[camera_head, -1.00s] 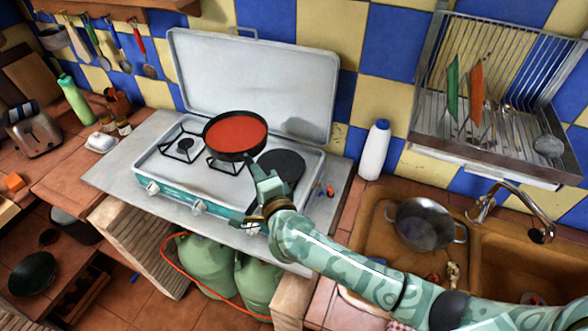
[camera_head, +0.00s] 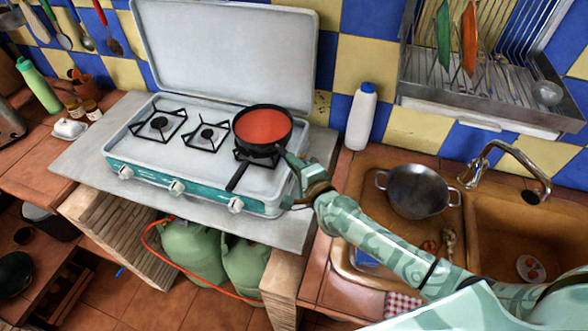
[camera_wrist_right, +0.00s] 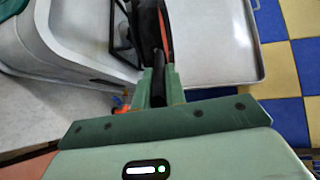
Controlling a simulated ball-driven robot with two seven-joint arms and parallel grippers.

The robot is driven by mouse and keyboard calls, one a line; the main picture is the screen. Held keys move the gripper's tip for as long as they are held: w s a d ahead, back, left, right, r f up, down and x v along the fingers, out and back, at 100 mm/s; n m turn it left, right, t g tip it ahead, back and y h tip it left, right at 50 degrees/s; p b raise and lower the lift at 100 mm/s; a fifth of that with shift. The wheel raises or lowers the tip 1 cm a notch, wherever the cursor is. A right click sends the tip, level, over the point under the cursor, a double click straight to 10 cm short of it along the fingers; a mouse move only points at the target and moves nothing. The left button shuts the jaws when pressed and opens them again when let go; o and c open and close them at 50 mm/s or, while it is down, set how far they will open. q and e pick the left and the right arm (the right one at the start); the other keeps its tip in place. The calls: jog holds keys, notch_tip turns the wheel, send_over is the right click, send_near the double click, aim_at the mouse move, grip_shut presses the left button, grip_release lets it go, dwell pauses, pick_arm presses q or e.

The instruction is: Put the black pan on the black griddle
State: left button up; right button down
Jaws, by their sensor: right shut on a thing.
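The black pan (camera_head: 263,146), with red contents, is at the right end of the camping stove, over the black griddle. Most of the griddle is hidden under the pan; a dark handle (camera_head: 238,178), apparently the griddle's, sticks out toward the front. I cannot tell whether the pan touches the griddle. My right gripper (camera_head: 288,161) is shut on the pan's handle at the pan's right front side. In the right wrist view the dark handle (camera_wrist_right: 159,72) sits between the fingers, with the pan's edge beyond. My left gripper is not in view.
The stove (camera_head: 190,165) has two bare burners at left and a raised lid (camera_head: 225,50) behind. A white bottle (camera_head: 361,115) stands to its right. A steel pot (camera_head: 417,190) is in the sink area, and a dish rack (camera_head: 490,110) hangs above.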

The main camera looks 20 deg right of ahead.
jog(key=shift+w, duration=0.1)
jog(key=c, duration=1.7)
grip_release()
jog(key=shift+f, duration=0.2)
jog(key=shift+c, duration=0.2)
jog(key=shift+o, duration=1.4)
jog(key=shift+r, duration=0.1)
jog(key=shift+s+r, duration=0.1)
jog(key=shift+s, duration=0.15)
jog(key=p+v, duration=0.1)
jog(key=v, duration=1)
jog(key=shift+s+p, duration=0.3)
jog(key=shift+s, duration=0.05)
jog(key=shift+d, duration=0.1)
